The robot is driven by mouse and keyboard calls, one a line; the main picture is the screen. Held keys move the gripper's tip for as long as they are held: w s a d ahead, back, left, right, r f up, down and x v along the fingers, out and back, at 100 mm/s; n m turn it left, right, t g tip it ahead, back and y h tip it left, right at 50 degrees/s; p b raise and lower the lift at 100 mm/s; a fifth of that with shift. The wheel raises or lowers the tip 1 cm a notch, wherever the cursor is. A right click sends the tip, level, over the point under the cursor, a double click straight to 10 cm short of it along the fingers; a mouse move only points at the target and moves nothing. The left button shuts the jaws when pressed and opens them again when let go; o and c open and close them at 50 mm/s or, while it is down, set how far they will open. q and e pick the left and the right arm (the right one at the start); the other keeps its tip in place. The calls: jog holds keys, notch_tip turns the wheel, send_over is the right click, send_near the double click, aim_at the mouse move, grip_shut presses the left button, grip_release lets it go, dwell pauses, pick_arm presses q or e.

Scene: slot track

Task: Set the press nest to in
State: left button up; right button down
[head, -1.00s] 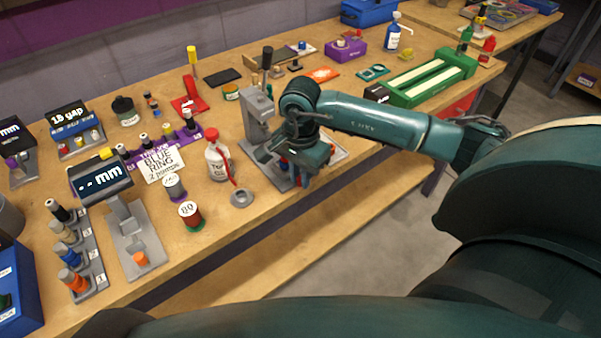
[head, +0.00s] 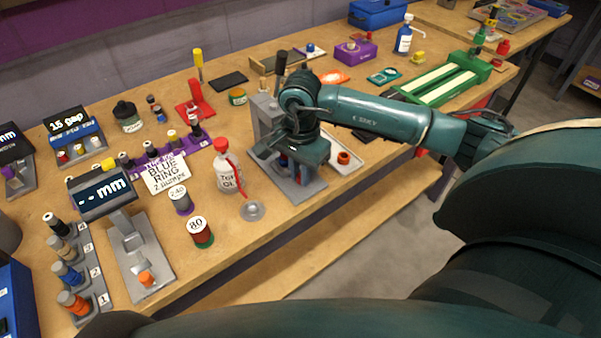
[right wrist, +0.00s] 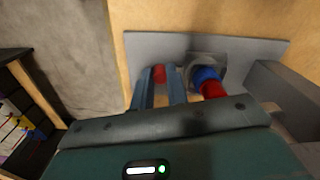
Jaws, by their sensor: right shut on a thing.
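The grey press (head: 266,118) stands on the bench near the front edge, with its flat base plate (head: 307,190) reaching toward me. My right gripper (head: 292,170) is low over this base, in front of the press column, and hides most of the nest area in the head view. In the right wrist view, its two fingers (right wrist: 160,88) are around a small red knob (right wrist: 160,73) above the grey plate (right wrist: 145,45). Beside the fingers is a blue and red cylindrical part (right wrist: 207,80) at a grey round fitting. Whether the nest is in or out is hidden. My left gripper is not in view.
A red-capped bottle (head: 227,172) and a small grey dish (head: 252,210) stand left of the press. A pale tray with an orange-red ring (head: 344,157) lies right of it. A display stand (head: 138,250) is at front left. The bench's front edge is close.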

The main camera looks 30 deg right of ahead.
jog(key=shift+s, duration=0.2)
jog(key=c, duration=1.6)
grip_release()
jog(key=shift+s, duration=0.1)
jog(key=shift+c, duration=0.2)
notch_tip(320, 180, up, 13)
jog(key=shift+r+b, duration=0.15)
jog(key=shift+b, duration=0.3)
